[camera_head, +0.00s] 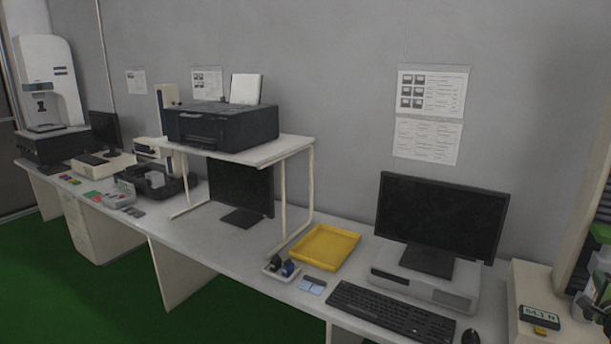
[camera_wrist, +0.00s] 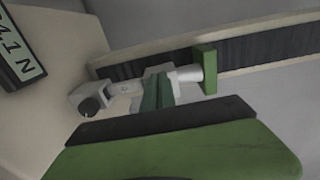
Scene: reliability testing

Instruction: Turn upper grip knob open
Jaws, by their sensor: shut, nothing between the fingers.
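In the wrist view, my gripper (camera_wrist: 158,88) has its two dark green fingers close together, pointing up the picture at a light grey grip assembly. A dark round knob (camera_wrist: 90,106) is on a grey block at the assembly's left end. At its right end a pale cylinder (camera_wrist: 187,75) meets an upright green plate (camera_wrist: 208,70). The fingertips overlap the middle of the assembly in the picture; I cannot tell whether they touch it. I cannot tell which end part is the upper grip knob. In the head view the tester's pale column (camera_head: 578,190) shows at the right edge.
A force display (camera_head: 540,317) sits on the tester's pale base. A dark ribbed strip (camera_wrist: 270,45) runs along the column behind the grip. Left of the tester, the bench holds a monitor (camera_head: 440,215), keyboard (camera_head: 390,312), mouse (camera_head: 471,337), yellow tray (camera_head: 325,246) and a printer (camera_head: 222,126) on a stand.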

